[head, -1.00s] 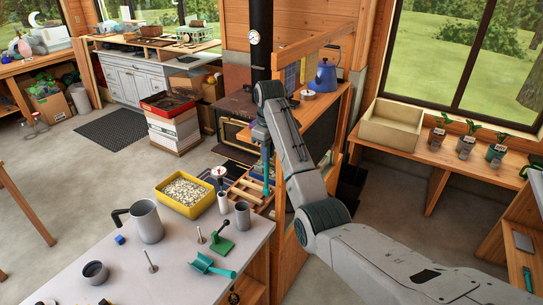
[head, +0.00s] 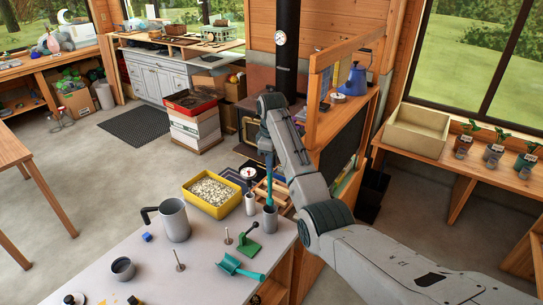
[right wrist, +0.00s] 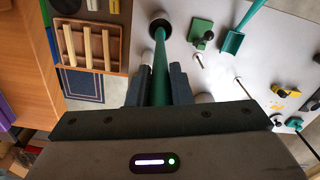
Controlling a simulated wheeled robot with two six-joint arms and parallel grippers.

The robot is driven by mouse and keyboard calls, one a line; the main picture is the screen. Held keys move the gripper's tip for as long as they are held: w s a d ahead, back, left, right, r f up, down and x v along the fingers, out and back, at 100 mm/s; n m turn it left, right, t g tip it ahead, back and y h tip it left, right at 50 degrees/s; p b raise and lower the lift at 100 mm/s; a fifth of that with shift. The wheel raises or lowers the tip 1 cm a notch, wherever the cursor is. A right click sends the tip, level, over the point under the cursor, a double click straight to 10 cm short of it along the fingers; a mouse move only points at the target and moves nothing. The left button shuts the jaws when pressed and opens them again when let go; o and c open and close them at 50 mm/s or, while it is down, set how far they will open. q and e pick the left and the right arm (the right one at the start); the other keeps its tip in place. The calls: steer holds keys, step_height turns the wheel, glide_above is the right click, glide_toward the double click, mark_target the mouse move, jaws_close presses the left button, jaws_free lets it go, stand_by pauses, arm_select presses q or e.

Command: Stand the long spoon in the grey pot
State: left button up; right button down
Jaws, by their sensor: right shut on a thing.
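The long spoon is a slim teal rod (head: 269,186) held upright in my right gripper (head: 268,160). In the right wrist view the spoon (right wrist: 160,70) runs between the two dark fingers (right wrist: 160,88), which are shut on it. The grey pot (head: 270,219) is a small upright cylinder at the right edge of the grey table. The spoon's lower end meets the pot's mouth, and in the right wrist view it overlaps the dark opening of the pot (right wrist: 161,22). How deep the tip is cannot be seen. My left gripper is not in view.
On the grey table (head: 200,262) stand a grey jug (head: 174,222), a yellow tray of pale bits (head: 212,194), a white cylinder (head: 250,203), a green stand (head: 249,246), a teal scoop (head: 238,267) and a dark grey cup (head: 122,268). The table's middle is fairly clear.

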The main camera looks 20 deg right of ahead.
steer(key=shift+f, duration=0.55)
step_height(320, 180, down, 2)
steer(key=shift+s, duration=0.1)
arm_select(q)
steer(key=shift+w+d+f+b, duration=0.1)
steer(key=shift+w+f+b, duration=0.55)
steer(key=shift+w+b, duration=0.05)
arm_select(e)
steer(key=shift+f, duration=3.25)
steer(key=c, duration=1.2)
jaws_free()
steer(key=shift+c, duration=0.2)
steer(key=shift+r+p, duration=0.75)
steer(key=shift+r, duration=0.8)
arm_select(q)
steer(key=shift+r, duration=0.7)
arm_select(e)
steer(key=shift+r, duration=1.5)
